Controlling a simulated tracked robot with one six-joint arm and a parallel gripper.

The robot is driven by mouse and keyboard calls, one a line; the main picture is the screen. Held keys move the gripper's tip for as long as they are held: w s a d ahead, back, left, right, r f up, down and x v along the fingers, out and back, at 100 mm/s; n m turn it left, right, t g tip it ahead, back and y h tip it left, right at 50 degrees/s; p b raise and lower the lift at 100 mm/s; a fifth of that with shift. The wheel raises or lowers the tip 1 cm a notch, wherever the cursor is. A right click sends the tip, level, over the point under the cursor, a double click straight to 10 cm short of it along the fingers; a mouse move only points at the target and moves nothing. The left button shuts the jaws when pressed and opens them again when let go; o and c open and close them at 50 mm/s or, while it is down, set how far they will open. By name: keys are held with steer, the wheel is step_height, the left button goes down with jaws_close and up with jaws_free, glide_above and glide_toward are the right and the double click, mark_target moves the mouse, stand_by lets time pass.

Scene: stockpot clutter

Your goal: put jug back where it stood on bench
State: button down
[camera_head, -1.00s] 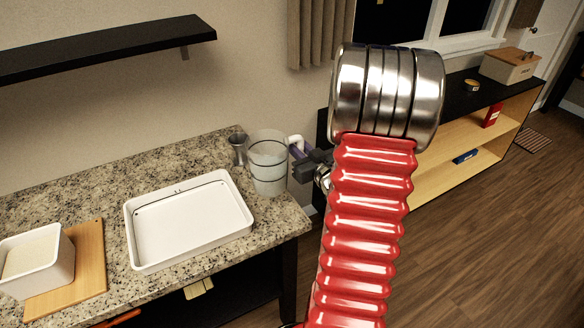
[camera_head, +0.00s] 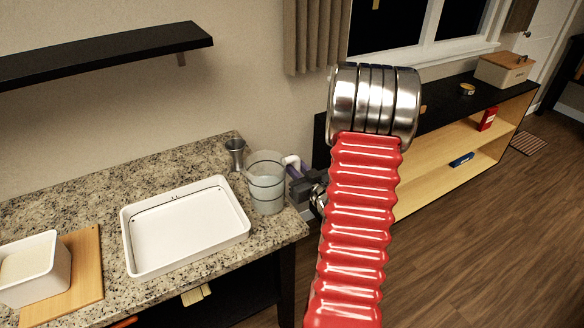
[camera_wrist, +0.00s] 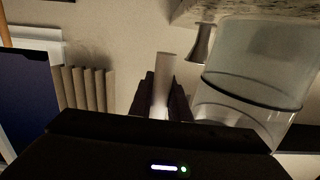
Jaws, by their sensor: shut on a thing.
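The jug (camera_head: 265,182) is clear with dark rings and a pale handle. It is upright at the right end of the speckled bench (camera_head: 90,200), between the metal cup and the bench's edge. It also shows large at the right of the wrist view (camera_wrist: 262,65). My gripper (camera_head: 297,178) is at the jug's right side, shut on its handle. The handle's pale end shows between the jaws in the wrist view (camera_wrist: 163,85). I cannot tell whether the jug's base touches the bench.
A metal cup (camera_head: 235,154) stands close behind and left of the jug. A white tray (camera_head: 240,228) lies to its left. A white tub (camera_head: 45,275) on a wooden board (camera_head: 88,262) is further left. A dark wall shelf (camera_head: 110,57) hangs above. A low shelf unit (camera_head: 420,190) stands right.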

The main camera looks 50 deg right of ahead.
steer(key=shift+f, duration=0.75)
steer(key=c, duration=1.7)
jaws_free()
steer(key=shift+f, duration=0.1)
steer(key=shift+o, duration=0.2)
steer(key=v, duration=1.2)
